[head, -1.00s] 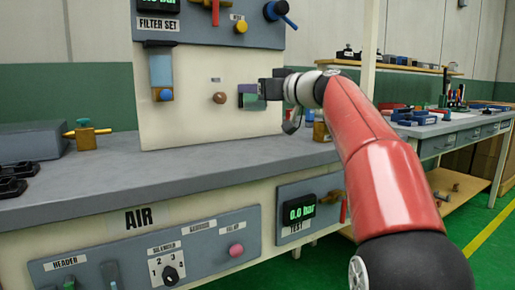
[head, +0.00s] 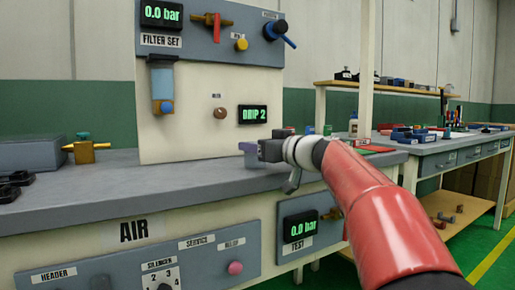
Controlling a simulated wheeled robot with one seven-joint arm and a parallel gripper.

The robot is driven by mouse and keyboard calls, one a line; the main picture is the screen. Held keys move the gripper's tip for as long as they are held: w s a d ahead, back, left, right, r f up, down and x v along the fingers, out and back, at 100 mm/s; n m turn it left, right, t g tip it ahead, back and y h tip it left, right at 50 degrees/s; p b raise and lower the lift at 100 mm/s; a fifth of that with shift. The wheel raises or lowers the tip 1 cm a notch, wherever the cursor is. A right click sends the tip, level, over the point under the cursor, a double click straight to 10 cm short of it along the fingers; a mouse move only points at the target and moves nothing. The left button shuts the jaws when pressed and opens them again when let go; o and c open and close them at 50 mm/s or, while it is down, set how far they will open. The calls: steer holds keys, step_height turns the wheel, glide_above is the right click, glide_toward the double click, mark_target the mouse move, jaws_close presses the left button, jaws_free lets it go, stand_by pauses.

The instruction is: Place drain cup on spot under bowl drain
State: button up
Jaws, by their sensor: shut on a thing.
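A filter with a blue bowl (head: 162,84) hangs on the white upright panel, below the "FILTER SET" label. A round blue drain knob (head: 167,106) is at the bowl's lower end. My gripper (head: 258,149) is right of the bowl and lower, just above the grey bench top (head: 200,176). It is shut on a small purple-grey piece, seemingly the drain cup (head: 247,148), mostly hidden by the fingers. Whether the cup touches the bench I cannot tell. No marked spot can be made out on the bench under the drain.
A green display (head: 253,115) reads "DRIP 2", with a brown knob (head: 220,113) beside it. A brass valve (head: 84,150) and a grey box (head: 28,154) stand on the bench at left. The bench below the bowl looks clear.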

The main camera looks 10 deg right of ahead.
steer(key=shift+f+b, duration=0.25)
steer(key=shift+b, duration=0.05)
steer(key=o, duration=1)
steer(key=shift+r, duration=0.1)
steer(key=shift+c, duration=0.2)
steer(key=shift+r+p, duration=0.15)
steer(key=shift+p, duration=0.65)
